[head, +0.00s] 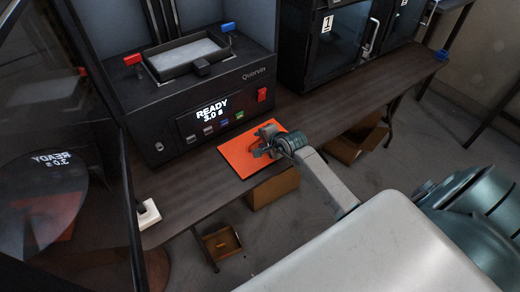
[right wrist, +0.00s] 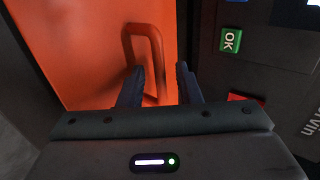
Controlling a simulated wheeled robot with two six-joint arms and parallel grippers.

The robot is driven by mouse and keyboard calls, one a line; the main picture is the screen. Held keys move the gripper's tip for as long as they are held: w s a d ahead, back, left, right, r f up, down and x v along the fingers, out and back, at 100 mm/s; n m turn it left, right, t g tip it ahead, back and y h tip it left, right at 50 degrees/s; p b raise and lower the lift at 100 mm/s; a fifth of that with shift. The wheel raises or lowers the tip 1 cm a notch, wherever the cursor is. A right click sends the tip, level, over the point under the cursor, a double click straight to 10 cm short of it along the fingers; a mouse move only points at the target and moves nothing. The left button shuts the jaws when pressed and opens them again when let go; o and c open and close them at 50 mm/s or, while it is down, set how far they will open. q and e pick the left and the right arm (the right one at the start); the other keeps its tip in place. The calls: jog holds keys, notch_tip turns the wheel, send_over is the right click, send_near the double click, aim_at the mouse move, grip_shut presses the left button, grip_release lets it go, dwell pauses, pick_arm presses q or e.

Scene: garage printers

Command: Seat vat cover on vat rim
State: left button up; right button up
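The vat cover (head: 236,155) is a flat orange plate lying on the bench in front of the printer, near the bench's front edge. In the right wrist view the cover (right wrist: 90,60) fills the left side, with its orange loop handle (right wrist: 150,45) standing up. My right gripper (head: 265,143) is over the cover. Its fingers (right wrist: 158,88) are apart, with part of the handle between them and gaps visible on both sides. The vat (head: 187,55) is a dark-rimmed tray with a pale inside, uncovered in the printer. My left gripper is not in view.
A tinted panel (head: 70,150) fills the left. Cardboard boxes (head: 272,188) lie below the bench.

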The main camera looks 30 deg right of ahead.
grip_shut()
jog(key=shift+r, duration=0.2)
jog(key=shift+r+p, duration=1.55)
jog(key=shift+r, duration=0.8)
jog(key=shift+s+f, duration=0.1)
